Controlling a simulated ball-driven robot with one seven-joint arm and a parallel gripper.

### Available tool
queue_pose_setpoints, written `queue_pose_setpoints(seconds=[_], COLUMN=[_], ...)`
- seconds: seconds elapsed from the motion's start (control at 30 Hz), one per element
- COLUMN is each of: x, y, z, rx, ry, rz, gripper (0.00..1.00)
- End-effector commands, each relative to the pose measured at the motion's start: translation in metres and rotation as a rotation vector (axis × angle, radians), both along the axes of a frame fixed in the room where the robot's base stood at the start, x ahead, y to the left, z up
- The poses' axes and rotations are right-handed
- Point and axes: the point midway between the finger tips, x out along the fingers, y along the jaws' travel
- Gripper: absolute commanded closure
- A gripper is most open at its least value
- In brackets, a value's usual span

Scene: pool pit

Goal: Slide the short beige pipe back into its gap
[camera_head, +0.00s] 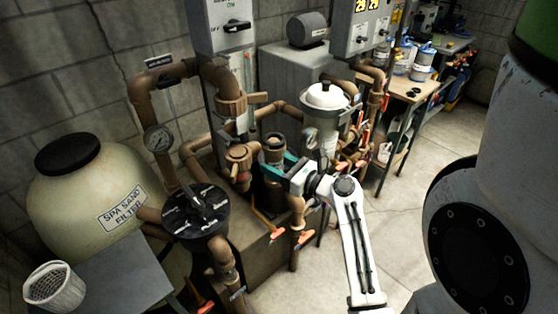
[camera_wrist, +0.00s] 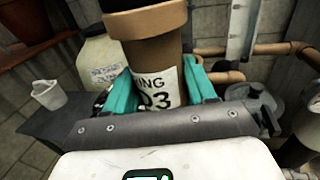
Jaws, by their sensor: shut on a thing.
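The short beige pipe (camera_wrist: 155,62) looks tan-brown, with a wider collar at its top and a white label reading "NG" and "03". In the wrist view it stands between the two teal fingers of my gripper (camera_wrist: 162,90), which are shut on it. In the head view the pipe (camera_head: 274,150) is roughly upright in my gripper (camera_head: 277,168), among the brown pipework.
A brown valve (camera_head: 240,158) stands close left of the held pipe. A white-lidded filter housing (camera_head: 326,96) is close behind right. A vertical pipe with red-handled valves (camera_head: 297,215) stands below. The spa sand filter (camera_head: 85,185) is at left. Open floor (camera_head: 400,235) lies right.

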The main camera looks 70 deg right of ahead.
Motion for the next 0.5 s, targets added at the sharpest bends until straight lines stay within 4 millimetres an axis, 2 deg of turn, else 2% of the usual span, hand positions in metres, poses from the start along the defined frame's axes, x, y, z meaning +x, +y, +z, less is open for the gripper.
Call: queue_pose_setpoints(seconds=[0.17,0.5], x=[-0.005,0.018], y=[-0.006,-0.020], z=[0.002,-0.002], rx=[-0.001,-0.003], ry=[-0.002,-0.002], rz=[-0.008,-0.008], gripper=[0.72,0.72])
